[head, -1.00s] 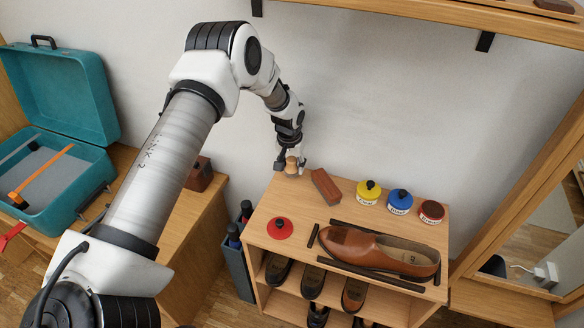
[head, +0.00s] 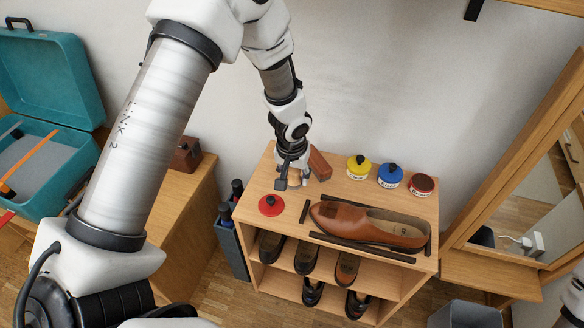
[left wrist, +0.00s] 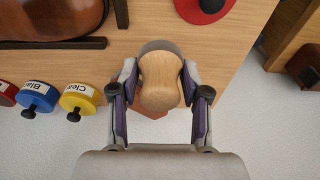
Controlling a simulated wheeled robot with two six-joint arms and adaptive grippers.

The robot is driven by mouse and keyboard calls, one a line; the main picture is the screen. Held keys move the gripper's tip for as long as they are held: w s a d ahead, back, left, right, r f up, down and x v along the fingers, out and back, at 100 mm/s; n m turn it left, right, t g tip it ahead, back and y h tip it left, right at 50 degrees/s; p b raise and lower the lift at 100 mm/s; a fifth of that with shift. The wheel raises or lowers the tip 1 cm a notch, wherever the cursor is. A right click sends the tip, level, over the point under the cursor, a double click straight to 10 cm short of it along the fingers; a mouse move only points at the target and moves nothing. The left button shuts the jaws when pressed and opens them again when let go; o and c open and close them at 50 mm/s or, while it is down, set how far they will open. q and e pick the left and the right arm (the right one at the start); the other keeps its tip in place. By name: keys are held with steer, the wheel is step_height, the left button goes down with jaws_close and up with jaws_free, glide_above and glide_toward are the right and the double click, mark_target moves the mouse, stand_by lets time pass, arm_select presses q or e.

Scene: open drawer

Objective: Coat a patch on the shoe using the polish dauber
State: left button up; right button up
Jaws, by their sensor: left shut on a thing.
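The brown leather shoe (head: 340,215) lies on the shelf top with its toe to the left, framed by dark strips; part of it shows at the upper left of the left wrist view (left wrist: 50,18). My left gripper (head: 291,182) is above the back left part of the top, left of the shoe and apart from it. It is shut on the polish dauber, whose round wooden knob (left wrist: 160,80) and grey rim (left wrist: 160,46) show in the left wrist view. The dauber's underside is hidden. My right gripper is not in view.
Yellow (head: 358,168), blue (head: 390,176) and dark red (head: 421,185) tins stand at the back. Other shoes fill the shelves below. A mirror (head: 530,190) stands at right.

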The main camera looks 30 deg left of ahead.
arm_select(q)
steer(key=o, duration=0.3)
steer(key=shift+c, duration=0.4)
